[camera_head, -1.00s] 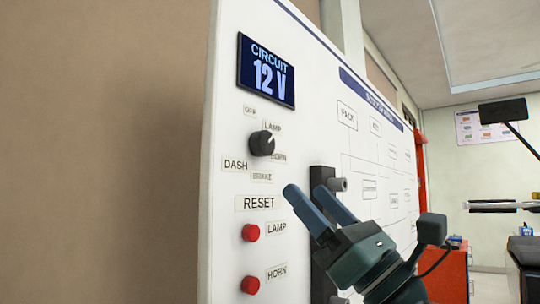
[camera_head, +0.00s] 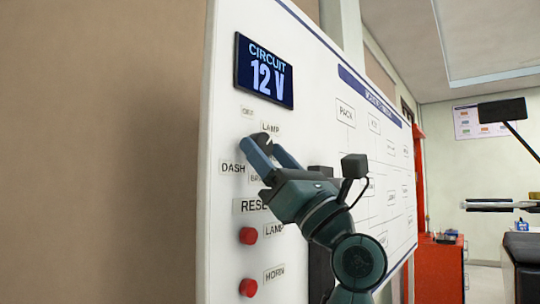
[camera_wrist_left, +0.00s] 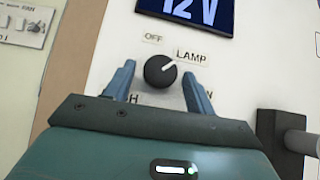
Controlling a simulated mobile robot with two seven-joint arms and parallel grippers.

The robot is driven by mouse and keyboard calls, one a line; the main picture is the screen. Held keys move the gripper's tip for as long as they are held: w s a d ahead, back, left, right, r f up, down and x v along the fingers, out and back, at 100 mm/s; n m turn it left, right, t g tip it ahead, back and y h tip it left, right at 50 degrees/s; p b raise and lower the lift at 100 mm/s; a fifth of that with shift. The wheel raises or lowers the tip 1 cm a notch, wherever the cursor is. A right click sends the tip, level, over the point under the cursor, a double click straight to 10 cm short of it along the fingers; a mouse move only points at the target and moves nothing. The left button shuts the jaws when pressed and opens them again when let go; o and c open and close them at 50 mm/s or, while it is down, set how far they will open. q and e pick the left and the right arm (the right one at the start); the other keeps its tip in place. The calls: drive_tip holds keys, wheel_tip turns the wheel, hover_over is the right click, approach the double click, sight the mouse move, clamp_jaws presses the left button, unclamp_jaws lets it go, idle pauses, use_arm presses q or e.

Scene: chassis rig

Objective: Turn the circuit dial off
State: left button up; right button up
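The circuit dial (camera_wrist_left: 160,71) is a round black knob on the white panel, and its white mark points up and right toward the LAMP label (camera_wrist_left: 192,57). The OFF label (camera_wrist_left: 153,38) is at its upper left. In the head view the dial is mostly hidden behind my left gripper (camera_head: 260,139). My left gripper is open, with a blue finger on each side of the dial in the left wrist view (camera_wrist_left: 159,76). I cannot tell whether the fingers touch it. My right gripper is not in view.
The CIRCUIT display (camera_head: 265,71) above the dial reads 12 V. Red buttons for LAMP (camera_head: 248,235) and HORN (camera_head: 248,287) are below. A black bar with a grey knob (camera_wrist_left: 298,140) stands at the right of the gripper in the wrist view.

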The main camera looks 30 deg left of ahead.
use_arm(q)
drive_tip(key=shift+t, duration=0.3)
drive_tip(key=c, duration=0.9)
drive_tip(key=shift+o, duration=0.2)
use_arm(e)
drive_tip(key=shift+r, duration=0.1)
